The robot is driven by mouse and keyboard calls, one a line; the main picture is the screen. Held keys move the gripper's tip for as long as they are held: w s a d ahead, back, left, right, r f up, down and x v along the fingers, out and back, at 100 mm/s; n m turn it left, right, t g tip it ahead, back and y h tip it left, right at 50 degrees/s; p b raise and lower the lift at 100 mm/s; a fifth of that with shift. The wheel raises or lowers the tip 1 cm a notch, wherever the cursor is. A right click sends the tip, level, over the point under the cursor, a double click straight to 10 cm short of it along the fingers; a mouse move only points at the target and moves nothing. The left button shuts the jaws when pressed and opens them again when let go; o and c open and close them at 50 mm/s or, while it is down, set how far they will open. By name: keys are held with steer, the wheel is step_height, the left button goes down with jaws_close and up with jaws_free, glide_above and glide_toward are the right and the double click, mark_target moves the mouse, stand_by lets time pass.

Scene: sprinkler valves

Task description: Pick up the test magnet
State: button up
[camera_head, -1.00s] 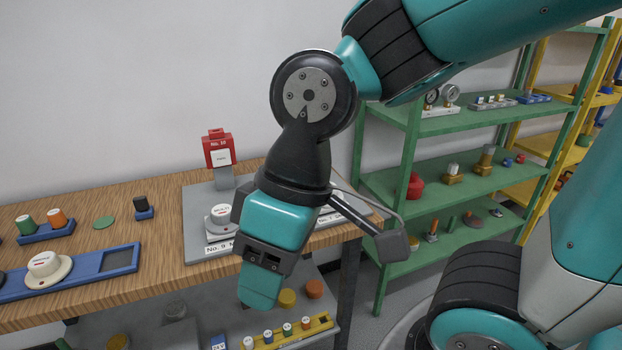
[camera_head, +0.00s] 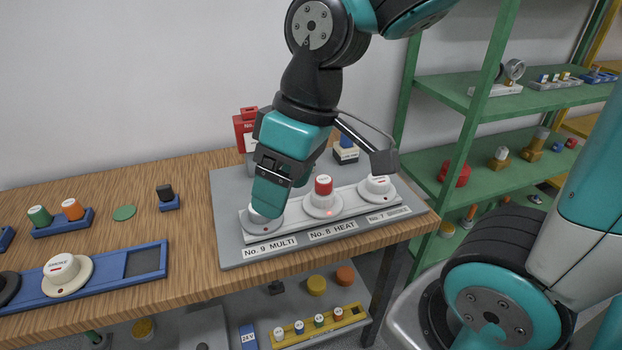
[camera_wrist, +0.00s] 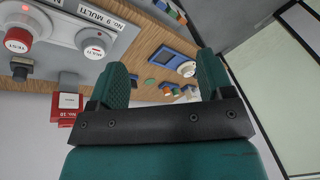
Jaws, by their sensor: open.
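The test magnet (camera_head: 323,186) looks to be the red-sided cylinder with a white top, standing upright on the middle detector (camera_head: 322,208) over the "No. 8 HEAT" label. In the wrist view its end reads "TEST" (camera_wrist: 18,38), at the upper left. My gripper (camera_head: 267,208) is left of it in the head view, over or just in front of the "No. 9 MULTI" detector (camera_head: 264,223); contact cannot be told. In the wrist view my gripper (camera_wrist: 162,82) has its two fingers apart with nothing held between them.
The detectors sit on a grey board (camera_head: 230,235) on the wooden table (camera_head: 110,170). A "No. 7 SMOKE" detector (camera_head: 376,188) is on the right. A red labelled box (camera_head: 243,125) stands behind. A blue tray (camera_head: 115,272) with a smoke detector lies left. Green shelves (camera_head: 455,95) stand right.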

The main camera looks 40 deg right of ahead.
steer(key=w+d+h, duration=0.2)
steer(key=w+d, duration=0.8)
steer(key=m+t+p, duration=0.1)
glide_toward(324, 179)
steer(key=shift+h, duration=0.4)
steer(key=f+p, duration=0.1)
steer(key=f, duration=0.1)
steer(key=a+f, duration=0.1)
steer(key=f, duration=0.1)
steer(key=shift+w+f+p, duration=0.2)
steer(key=shift+f+p, duration=0.1)
steer(key=shift+p, duration=0.1)
steer(key=shift+w+a+f+p, duration=0.15)
steer(key=shift+f+p, duration=0.1)
steer(key=shift+f, duration=0.7)
steer(key=shift+w+f+p, duration=0.2)
steer(key=shift+f+p, duration=0.1)
steer(key=shift+f, duration=0.65)
steer(key=shift+w+a+f+p, duration=0.15)
steer(key=shift+f+p, duration=0.1)
steer(key=shift+f, duration=0.7)
steer(key=shift+d, duration=0.1)
steer(key=shift+c, duration=0.3)
steer(key=c, duration=1.1)
steer(key=shift+r, duration=0.15)
